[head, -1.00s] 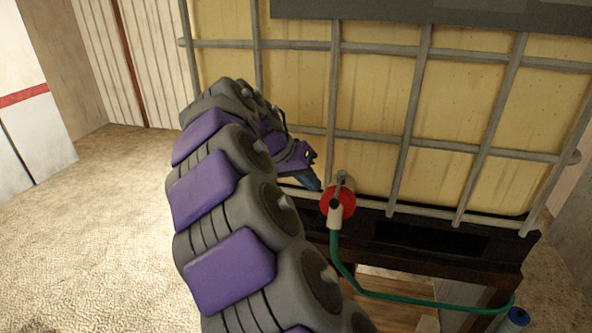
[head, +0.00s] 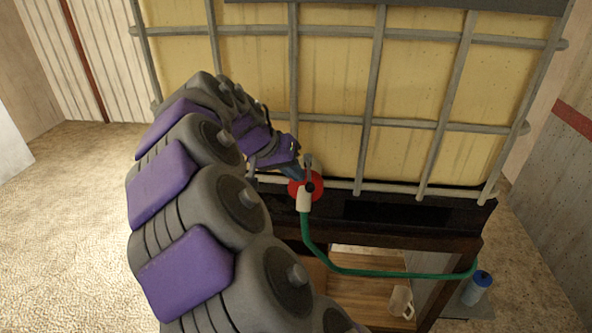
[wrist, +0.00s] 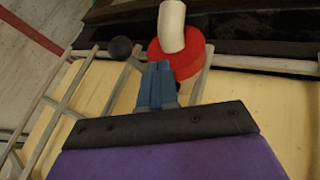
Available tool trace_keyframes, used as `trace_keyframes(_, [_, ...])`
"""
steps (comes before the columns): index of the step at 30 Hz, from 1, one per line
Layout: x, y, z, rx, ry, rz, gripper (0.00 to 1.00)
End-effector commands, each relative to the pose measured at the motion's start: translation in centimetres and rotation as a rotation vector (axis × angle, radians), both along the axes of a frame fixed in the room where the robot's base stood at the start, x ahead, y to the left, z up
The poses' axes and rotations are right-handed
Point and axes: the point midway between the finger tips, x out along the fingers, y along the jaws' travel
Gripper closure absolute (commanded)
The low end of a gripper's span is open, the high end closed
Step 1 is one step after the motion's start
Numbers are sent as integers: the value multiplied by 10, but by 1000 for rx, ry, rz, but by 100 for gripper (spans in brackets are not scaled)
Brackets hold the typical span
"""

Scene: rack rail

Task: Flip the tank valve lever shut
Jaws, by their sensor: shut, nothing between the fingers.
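The tank valve (head: 298,189) shows in the head view as a red disc with a pale spout pointing down, low on the front of the caged tank (head: 330,75). A short grey lever-like piece (head: 308,165) stands up at its top. My gripper (head: 297,174) has blue fingers, shut and empty, just left of this piece; I cannot tell whether they touch it. In the wrist view the shut fingers (wrist: 157,82) point at the red disc (wrist: 186,62) and overlap its edge. The pale spout (wrist: 172,25) is beyond them. The lever is mostly hidden there by my fingers.
A green hose (head: 375,273) runs from the spout to the right. A dark stand (head: 410,218) carries the tank. A clear mug (head: 401,302) and a blue bottle (head: 478,287) are below right. Grey cage bars (head: 370,100) surround the valve area. Open floor (head: 70,200) lies left.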

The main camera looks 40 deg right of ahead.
Motion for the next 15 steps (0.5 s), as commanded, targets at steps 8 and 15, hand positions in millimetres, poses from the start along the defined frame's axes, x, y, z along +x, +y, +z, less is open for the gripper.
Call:
trace_keyframes(8, [-10,-5,0,2,-4,102,100])
trace_keyframes(15, [-27,-27,-2,12,-7,290,100])
